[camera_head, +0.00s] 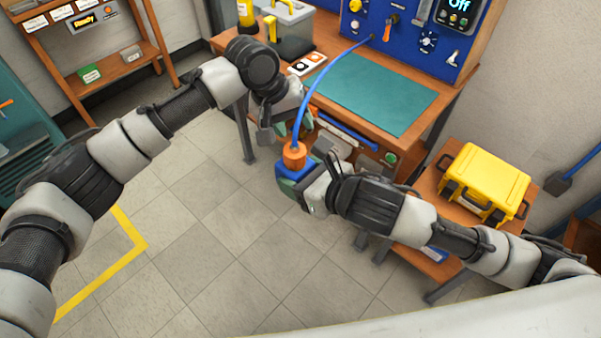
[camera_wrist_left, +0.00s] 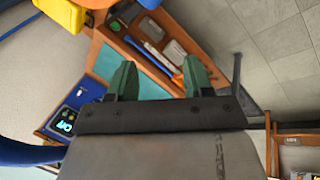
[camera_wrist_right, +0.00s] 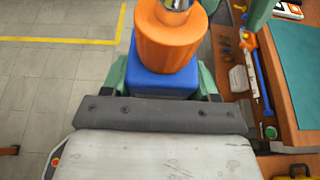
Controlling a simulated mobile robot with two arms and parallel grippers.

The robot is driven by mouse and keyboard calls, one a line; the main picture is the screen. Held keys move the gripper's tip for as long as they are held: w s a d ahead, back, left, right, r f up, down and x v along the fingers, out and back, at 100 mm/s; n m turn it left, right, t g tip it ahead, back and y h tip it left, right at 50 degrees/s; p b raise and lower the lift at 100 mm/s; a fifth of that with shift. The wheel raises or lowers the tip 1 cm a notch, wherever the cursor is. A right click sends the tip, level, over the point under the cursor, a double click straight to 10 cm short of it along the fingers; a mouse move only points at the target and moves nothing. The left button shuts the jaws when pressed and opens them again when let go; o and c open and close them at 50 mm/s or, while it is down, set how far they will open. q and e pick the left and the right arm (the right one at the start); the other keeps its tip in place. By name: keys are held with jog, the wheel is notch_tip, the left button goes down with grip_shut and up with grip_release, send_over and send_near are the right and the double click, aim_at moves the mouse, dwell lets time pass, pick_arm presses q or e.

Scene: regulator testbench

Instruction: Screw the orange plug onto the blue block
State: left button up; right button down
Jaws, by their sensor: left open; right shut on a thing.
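The blue block (camera_wrist_right: 160,84) is gripped between the green fingers of my right gripper (camera_wrist_right: 162,78). In the head view the block (camera_head: 282,171) is held above the floor in front of the workbench, partly hidden by the gripper (camera_head: 290,184). The orange plug (camera_head: 294,156) sits upright on top of the block; it also shows in the right wrist view (camera_wrist_right: 170,42). I cannot tell whether its thread is engaged. A blue hose (camera_head: 309,95) rises from the plug to the panel. My left gripper (camera_head: 293,127) is just above the plug, open, with nothing between its fingers (camera_wrist_left: 158,82).
The workbench has a teal mat (camera_head: 375,94) and a blue control panel (camera_head: 418,32) reading "Off". A yellow case (camera_head: 485,182) stands on a side table at right. A wooden shelf (camera_head: 85,50) stands at back left. The floor at left is clear.

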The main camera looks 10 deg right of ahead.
aim_at(295, 150)
pick_arm(q)
jog(key=s+r+y, duration=0.1)
jog(key=s+r, duration=0.2)
jog(key=s+r+y, duration=0.1)
jog(key=s+r, duration=0.2)
jog(key=s+r+y, duration=0.2)
jog(key=s+r, duration=0.1)
jog(key=r, duration=0.1)
jog(key=shift+s+a+r+g, duration=0.1)
jog(key=shift+s+a+g, duration=0.15)
jog(key=shift+g, duration=0.15)
jog(key=shift+s+a+r+y, duration=0.15)
jog(key=shift+s+r+y, duration=0.05)
jog(key=shift+y, duration=0.1)
jog(key=shift+f, duration=0.15)
jog(key=shift+f, duration=3.9)
jog(key=c, duration=0.6)
jog(key=o, duration=0.9)
